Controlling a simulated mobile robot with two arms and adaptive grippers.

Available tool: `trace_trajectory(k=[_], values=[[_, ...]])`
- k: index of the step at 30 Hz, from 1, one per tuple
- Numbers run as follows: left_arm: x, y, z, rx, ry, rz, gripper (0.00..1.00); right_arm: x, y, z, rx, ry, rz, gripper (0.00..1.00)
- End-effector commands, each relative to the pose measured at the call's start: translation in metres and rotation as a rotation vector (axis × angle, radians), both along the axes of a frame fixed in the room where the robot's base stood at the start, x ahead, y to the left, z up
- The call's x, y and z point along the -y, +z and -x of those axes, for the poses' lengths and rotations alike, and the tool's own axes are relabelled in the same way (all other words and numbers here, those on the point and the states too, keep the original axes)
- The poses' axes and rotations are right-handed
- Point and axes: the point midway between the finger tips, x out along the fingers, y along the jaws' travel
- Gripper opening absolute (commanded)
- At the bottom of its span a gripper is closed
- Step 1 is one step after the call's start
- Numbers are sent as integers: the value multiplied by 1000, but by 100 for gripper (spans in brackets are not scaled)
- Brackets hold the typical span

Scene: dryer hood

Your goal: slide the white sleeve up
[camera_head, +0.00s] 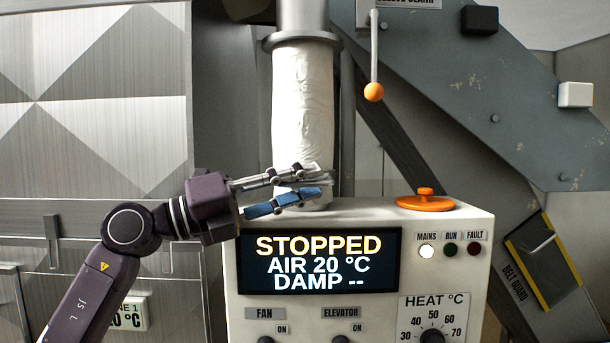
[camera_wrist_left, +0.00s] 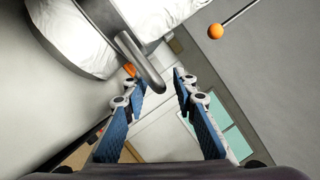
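The white sleeve (camera_head: 303,110) hangs below a grey collar (camera_head: 300,40) in the head view, over a pipe behind the control box. It also shows in the wrist view (camera_wrist_left: 70,38). My left gripper (camera_head: 327,184) is at the sleeve's lower end, its fingers pointing right. In the wrist view its blue-padded fingers (camera_wrist_left: 158,82) are apart. The rounded end of a grey bar (camera_wrist_left: 141,62) shows near and between the fingertips; I cannot tell whether they touch it. The fingers partly hide the sleeve's bottom edge. My right gripper is not in view.
A control box (camera_head: 470,220) stands below, its display reading STOPPED, with an orange knob (camera_head: 426,200) on top. A lever with an orange ball (camera_head: 374,92) hangs right of the sleeve. A grey sloping housing (camera_head: 470,90) fills the right.

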Motion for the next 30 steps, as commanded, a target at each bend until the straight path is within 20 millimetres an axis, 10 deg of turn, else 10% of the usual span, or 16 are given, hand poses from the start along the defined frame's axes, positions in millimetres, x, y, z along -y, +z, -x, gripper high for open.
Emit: trace_trajectory(k=[8,16,30], values=[[2,0,-1,0,1,1,26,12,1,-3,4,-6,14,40],[2,0,-1,0,1,1,0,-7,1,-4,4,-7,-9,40],[2,5,0,0,0,0,0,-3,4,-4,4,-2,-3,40]])
